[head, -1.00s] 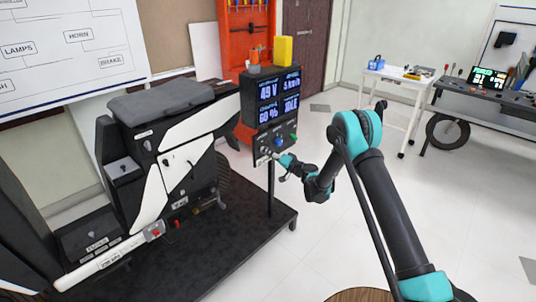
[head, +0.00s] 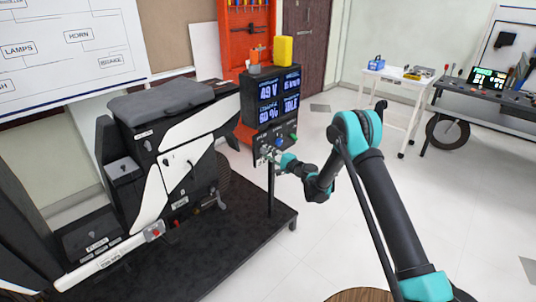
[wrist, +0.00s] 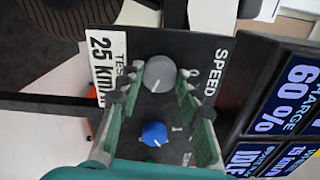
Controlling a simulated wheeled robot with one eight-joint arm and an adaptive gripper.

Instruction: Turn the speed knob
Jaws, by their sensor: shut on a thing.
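The grey speed knob (wrist: 158,73) sits on the dark control panel (wrist: 205,50), beside the printed word SPEED in the wrist view. My gripper (wrist: 159,82) is shut on this knob, with one green finger on each side of it. In the head view my gripper (head: 274,157) is at the lower left of the panel and hides the knob. The display (head: 278,95) above the panel reads 49 V, 60 %, about 15 km/h and IDLE. A white label by the knob reads TEST 25 km/h.
A blue knob (wrist: 154,133) sits close to the grey one, between my fingers' bases. A green knob (head: 293,137) is at the panel's right. The black and white chassis (head: 170,150) stands on a dark platform (head: 230,270) at left.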

